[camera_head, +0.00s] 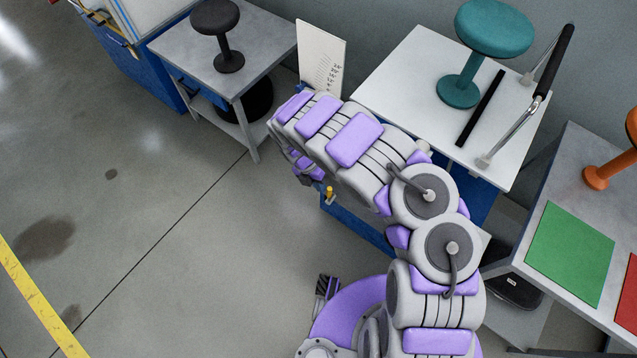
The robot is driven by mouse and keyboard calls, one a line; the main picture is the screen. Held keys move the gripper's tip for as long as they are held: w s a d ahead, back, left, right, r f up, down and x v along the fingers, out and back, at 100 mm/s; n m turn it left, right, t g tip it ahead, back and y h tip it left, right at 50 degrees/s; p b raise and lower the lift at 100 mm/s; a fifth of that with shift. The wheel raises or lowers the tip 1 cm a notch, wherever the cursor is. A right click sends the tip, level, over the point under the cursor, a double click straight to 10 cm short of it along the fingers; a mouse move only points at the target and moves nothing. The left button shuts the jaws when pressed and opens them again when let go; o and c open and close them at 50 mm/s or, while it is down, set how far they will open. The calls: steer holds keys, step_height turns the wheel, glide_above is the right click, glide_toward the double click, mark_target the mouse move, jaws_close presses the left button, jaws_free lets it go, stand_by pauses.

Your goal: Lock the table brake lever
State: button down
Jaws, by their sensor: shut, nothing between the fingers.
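A white-topped table (400,85) stands at the upper middle, with a blue frame below its top. A small yellow-tipped piece (330,193) shows by its lower left side, just under my arm. It may be the brake lever, but its shape and position are too small to tell. My arm bends up from the bottom and reaches left across the table's front. My gripper (309,174) hangs at the arm's far end, partly hidden beneath it. It is shut and empty, close to the left of the yellow piece. I cannot tell whether they touch.
The table carries a teal stool (480,50), a black bar (482,107) and a black-gripped handle (556,60). A white panel (320,55) stands behind. A grey table with a black stool (222,35) is left; one with a green square (570,252) is right. The left floor is clear.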

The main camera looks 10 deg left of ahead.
steer(key=shift+d+r+p, duration=0.1)
steer(key=shift+r+p, duration=0.1)
steer(key=shift+p, duration=0.15)
steer(key=shift+d+f+p, duration=0.1)
steer(key=shift+d+p, duration=0.05)
steer(key=shift+p, duration=0.45)
steer(key=shift+s+d+y+p, duration=0.1)
steer(key=shift+y+p, duration=0.2)
steer(key=shift+p, duration=0.1)
